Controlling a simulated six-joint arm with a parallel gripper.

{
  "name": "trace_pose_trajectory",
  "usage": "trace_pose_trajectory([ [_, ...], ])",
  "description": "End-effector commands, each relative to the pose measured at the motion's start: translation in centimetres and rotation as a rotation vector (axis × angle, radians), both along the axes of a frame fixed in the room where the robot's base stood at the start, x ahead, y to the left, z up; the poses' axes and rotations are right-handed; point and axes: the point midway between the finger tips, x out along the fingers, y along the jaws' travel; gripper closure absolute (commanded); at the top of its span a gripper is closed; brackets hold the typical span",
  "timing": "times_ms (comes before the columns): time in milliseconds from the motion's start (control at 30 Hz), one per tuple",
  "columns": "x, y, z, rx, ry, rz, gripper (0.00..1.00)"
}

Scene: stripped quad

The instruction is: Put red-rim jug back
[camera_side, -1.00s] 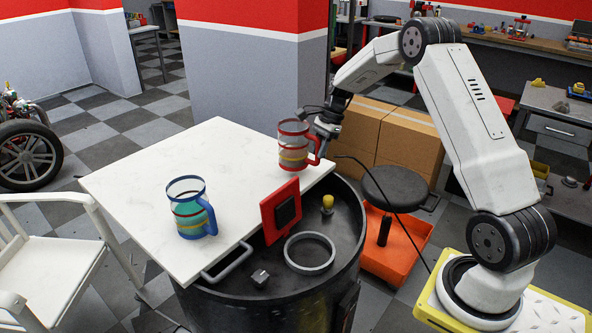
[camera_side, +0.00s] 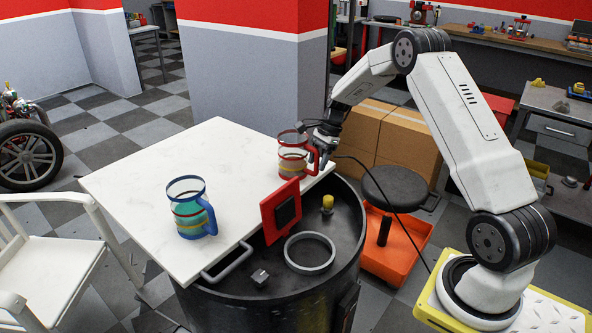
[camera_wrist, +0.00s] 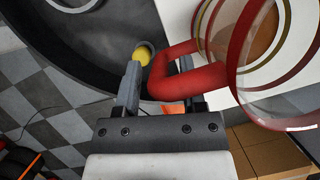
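The red-rim jug (camera_side: 292,158) is clear with coloured bands and a red handle. It stands upright on the white tabletop (camera_side: 150,190), near its far right corner. My gripper (camera_side: 318,158) is at the jug's right side, by the handle. In the wrist view, my gripper (camera_wrist: 158,75) has its fingers apart, on either side of the jug's red handle (camera_wrist: 190,78). A gap shows between the left finger and the handle. Contact at the right finger is partly hidden by the handle.
A blue-rim jug (camera_side: 190,208) stands near the tabletop's front. A red square piece (camera_side: 281,206) stands upright at the tabletop's right edge. The black drum (camera_side: 335,240) beside it carries a grey ring (camera_side: 310,253) and a yellow knob (camera_side: 327,203). The tabletop's left half is clear.

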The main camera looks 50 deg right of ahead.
Motion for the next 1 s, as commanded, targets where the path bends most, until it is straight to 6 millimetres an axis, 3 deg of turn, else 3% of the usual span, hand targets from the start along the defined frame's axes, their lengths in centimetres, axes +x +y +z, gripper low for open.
trace_pose_trajectory([
  [567,0.0,-0.3,1.0,-0.001,-0.002,-0.001,0.42],
  [1000,-0.6,-2.7,6.9,-0.002,-0.003,-0.002,0.42],
])
